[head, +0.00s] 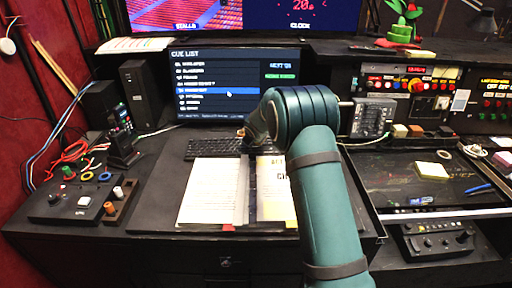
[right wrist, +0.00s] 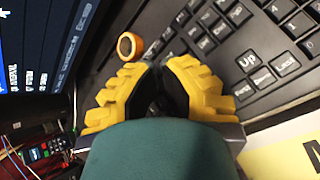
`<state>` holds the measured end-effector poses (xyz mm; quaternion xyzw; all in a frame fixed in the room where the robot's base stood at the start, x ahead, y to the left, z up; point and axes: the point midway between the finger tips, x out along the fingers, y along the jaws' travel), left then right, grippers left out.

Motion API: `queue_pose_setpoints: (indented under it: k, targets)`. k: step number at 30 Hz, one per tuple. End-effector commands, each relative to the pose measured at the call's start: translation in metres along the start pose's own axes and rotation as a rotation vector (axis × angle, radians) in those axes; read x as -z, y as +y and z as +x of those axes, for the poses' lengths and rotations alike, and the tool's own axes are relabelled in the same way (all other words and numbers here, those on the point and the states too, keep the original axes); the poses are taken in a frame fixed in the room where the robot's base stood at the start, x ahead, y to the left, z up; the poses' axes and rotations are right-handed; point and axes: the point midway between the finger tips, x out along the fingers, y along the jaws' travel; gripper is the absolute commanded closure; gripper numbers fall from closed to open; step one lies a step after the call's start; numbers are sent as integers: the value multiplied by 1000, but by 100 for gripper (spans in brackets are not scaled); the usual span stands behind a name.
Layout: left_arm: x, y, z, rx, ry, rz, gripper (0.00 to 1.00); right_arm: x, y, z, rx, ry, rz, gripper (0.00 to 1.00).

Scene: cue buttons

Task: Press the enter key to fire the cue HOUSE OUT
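The black keyboard (head: 212,148) lies below the cue-list monitor (head: 235,82), its right part hidden behind my right arm. In the right wrist view the keyboard (right wrist: 245,35) fills the upper right, with a key marked "Up" (right wrist: 247,61) readable. I cannot pick out the enter key. The monitor shows one row highlighted in blue; its text is too small to read surely. My left gripper is not in view.
A small orange roll (right wrist: 130,46) sits at the keyboard's edge near the fingers. An open script binder (head: 212,190) lies in front of the keyboard. A button box (head: 75,203) stands at left, control panels (head: 410,83) at right.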

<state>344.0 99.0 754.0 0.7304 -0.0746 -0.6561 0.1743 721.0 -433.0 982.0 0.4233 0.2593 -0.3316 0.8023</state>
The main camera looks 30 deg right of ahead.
Motion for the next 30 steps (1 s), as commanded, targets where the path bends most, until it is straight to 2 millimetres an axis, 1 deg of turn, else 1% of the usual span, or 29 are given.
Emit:
queue_pose_setpoints:
  k: [12, 30]
  targets:
    - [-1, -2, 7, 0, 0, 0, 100, 5, -5, 6, 0, 0, 1, 100]
    - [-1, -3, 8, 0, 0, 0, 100, 6, -6, 8, 0, 0, 0, 100]
